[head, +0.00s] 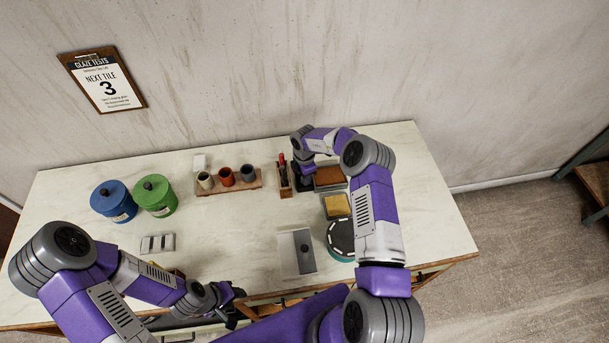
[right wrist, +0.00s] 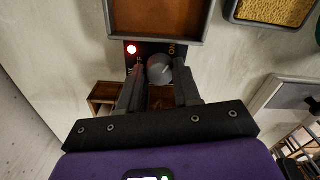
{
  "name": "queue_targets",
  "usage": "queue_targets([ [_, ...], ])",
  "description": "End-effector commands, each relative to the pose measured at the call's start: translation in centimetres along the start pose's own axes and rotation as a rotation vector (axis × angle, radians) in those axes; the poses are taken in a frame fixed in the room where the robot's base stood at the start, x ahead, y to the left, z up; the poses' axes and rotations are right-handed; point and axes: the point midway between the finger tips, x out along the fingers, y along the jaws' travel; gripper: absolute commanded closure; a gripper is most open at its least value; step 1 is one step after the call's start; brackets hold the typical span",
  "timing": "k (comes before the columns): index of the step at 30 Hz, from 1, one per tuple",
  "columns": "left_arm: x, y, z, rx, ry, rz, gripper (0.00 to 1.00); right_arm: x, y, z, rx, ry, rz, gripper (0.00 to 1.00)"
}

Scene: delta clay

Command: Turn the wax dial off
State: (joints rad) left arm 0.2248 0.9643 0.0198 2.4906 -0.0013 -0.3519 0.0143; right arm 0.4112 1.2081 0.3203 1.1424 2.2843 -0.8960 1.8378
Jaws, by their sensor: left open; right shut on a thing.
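The wax warmer (head: 330,177) is a dark unit with a brown-filled square pan, near the back right of the counter. In the right wrist view its pan (right wrist: 160,20) is at the top. In the head view my right arm hides the dial. My left gripper (head: 236,304) is open near the counter's front edge.
A wooden holder with red-handled tools (head: 284,181) stands left of the warmer. A yellow sponge tray (head: 337,206) and a round dark banding wheel (head: 341,236) lie in front. Blue (head: 113,201) and green canisters (head: 155,196) stand left.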

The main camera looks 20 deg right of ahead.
Motion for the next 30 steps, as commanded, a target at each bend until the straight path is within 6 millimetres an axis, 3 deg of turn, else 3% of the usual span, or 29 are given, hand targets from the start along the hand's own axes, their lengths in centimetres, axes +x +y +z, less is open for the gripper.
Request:
queue_targets([
  [5, 0.16, -0.06, 0.0, 0.0, 0.0, 0.0, 0.57, 0.01, 0.02, -0.02, -0.037, 0.001, 0.001, 0.98],
  [13, 0.58, -0.22, -0.02, 0.0, 0.0, 0.0, 0.57, 0.0, 0.02, -0.03, -0.244, 0.001, 0.001, 0.98],
  [23, 0.55, -0.21, -0.02, 0.0, 0.0, 0.0, 0.57, -0.08, 0.04, -0.04, -0.265, 0.001, 0.001, 0.98],
  [24, 0.55, -0.21, -0.02, 0.0, 0.0, 0.0, 0.57, -0.08, 0.04, -0.04, -0.265, 0.001, 0.001, 0.61],
  [28, 0.55, -0.21, -0.02, 0.0, 0.0, 0.0, 0.57, -0.07, 0.04, -0.03, -0.264, 0.001, 0.001, 0.42],
  [30, 0.56, -0.21, -0.02, 0.0, 0.0, 0.0, 0.57, -0.06, 0.04, -0.03, -0.264, 0.0, 0.001, 0.42],
])
